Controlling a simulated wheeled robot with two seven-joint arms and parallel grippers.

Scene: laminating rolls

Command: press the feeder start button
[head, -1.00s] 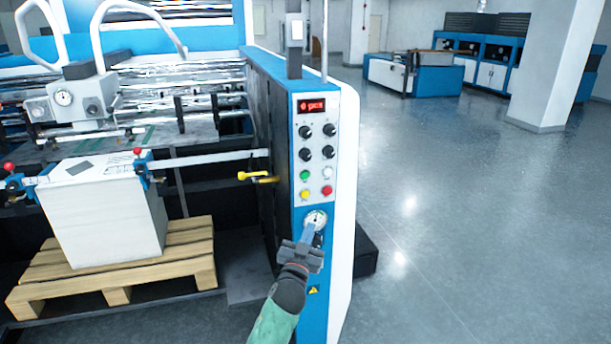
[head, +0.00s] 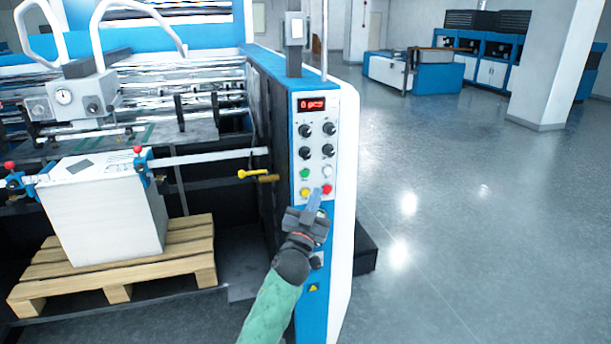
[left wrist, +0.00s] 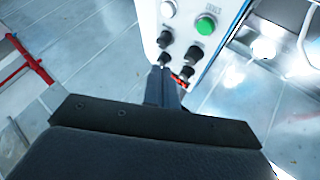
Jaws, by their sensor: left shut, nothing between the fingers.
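The control panel (head: 316,150) on the machine's end post has a green button (head: 304,174), a white button (head: 327,172), a yellow button (head: 305,192) and a red button (head: 327,189). Labels are too small to read, so I cannot tell by text which starts the feeder. My left gripper (head: 314,199) is shut and empty, its tip in front of the lower panel, just under the yellow and red buttons. Contact cannot be told. In the left wrist view the fingers (left wrist: 160,88) point toward the panel; the green button (left wrist: 206,27) shows clear of them. My right gripper is not in view.
Black knobs (head: 305,131) and a red display (head: 311,104) sit above the buttons. A yellow handle (head: 255,174) sticks out left of the panel. A paper stack (head: 110,215) stands on a pallet (head: 120,275). The floor on the right is open.

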